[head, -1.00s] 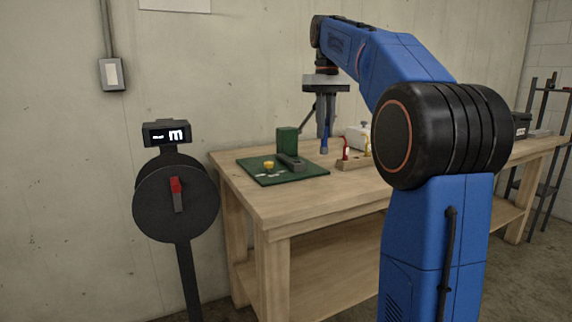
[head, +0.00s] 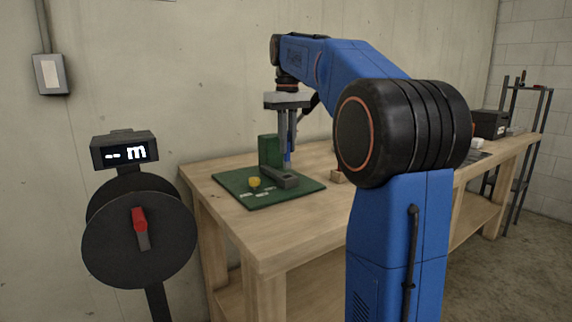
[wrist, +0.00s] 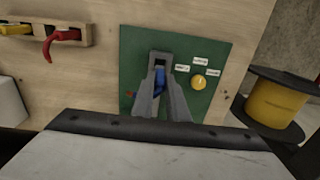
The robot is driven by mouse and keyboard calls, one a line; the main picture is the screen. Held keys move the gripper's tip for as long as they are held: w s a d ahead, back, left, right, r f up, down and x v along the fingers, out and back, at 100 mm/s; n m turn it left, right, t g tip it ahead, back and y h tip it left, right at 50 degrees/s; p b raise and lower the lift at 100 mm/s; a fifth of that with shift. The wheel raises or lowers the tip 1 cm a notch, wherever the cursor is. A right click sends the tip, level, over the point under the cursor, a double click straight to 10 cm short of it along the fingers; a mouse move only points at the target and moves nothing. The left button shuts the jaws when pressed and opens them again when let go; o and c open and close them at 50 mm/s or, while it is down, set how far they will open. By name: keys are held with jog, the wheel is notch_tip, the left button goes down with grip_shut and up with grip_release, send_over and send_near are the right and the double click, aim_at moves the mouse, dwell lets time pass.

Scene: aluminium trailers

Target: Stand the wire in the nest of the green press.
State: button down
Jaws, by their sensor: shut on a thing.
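The green press has a green base plate (head: 222,180) on the bench, an upright green block (head: 268,150), a dark grey block (head: 285,181) and a yellow knob (head: 254,182). In the wrist view its plate (wrist: 213,110) and knob (wrist: 199,82) lie beyond my fingers. My gripper (head: 286,155) points down over the press, shut on the blue wire (head: 288,159), whose lower end is close above the grey block. The blue wire (wrist: 159,76) also shows between the fingers (wrist: 160,95). I cannot tell whether it touches the nest, which the fingers partly hide.
A wooden rack (wrist: 72,37) holds a red wire (wrist: 60,45) and a yellow wire (wrist: 14,29). A spool with yellow winding (wrist: 275,103) is at the right in the wrist view. A reel stand with a display (head: 125,153) stands left of the bench (head: 255,235). The front bench top is clear.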

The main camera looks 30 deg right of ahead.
aim_at(287, 168)
jog(key=shift+f, duration=2.65)
jog(key=shift+f, duration=0.15)
jog(key=c, duration=1.7)
grip_release()
jog(key=shift+c, duration=0.2)
notch_tip(287, 168, up, 12)
jog(key=shift+r, duration=0.15)
